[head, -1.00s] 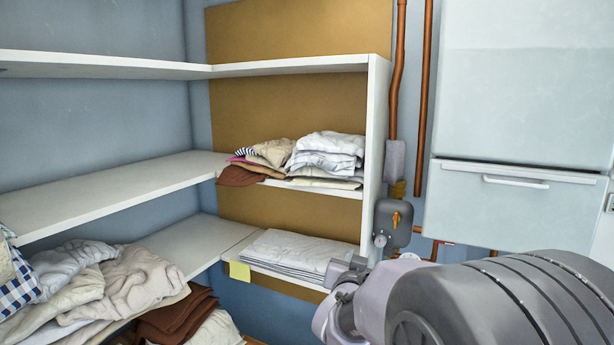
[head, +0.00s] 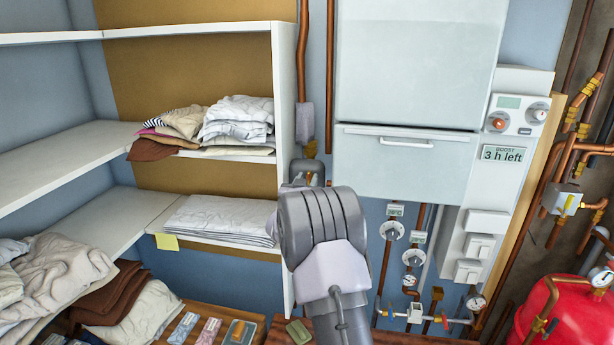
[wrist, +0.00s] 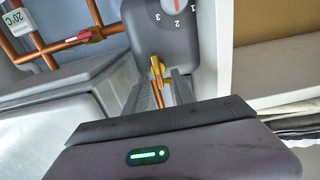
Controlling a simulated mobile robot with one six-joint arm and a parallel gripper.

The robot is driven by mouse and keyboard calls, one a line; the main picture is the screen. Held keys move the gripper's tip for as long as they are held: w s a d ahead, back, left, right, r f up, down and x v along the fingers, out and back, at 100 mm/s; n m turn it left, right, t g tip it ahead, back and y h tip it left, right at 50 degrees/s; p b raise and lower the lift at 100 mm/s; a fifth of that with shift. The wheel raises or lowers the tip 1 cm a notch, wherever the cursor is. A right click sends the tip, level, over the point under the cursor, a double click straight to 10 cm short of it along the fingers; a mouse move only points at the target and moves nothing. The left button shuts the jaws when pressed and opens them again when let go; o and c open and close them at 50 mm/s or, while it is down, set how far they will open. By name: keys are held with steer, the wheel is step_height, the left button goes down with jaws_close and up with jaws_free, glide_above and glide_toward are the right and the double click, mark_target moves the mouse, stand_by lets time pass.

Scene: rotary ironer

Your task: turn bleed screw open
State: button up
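A white shelf (head: 285,180) with folded laundry stands just left of the pump. A white cabinet (head: 410,100) hangs to its right. Copper pipes (wrist: 60,42) with a red-handled valve (wrist: 90,36) run beside the pump. Gauges and a red tank (head: 560,310) are at far right.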

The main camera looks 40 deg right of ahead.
steer(key=shift+d, duration=0.1)
jaws_close()
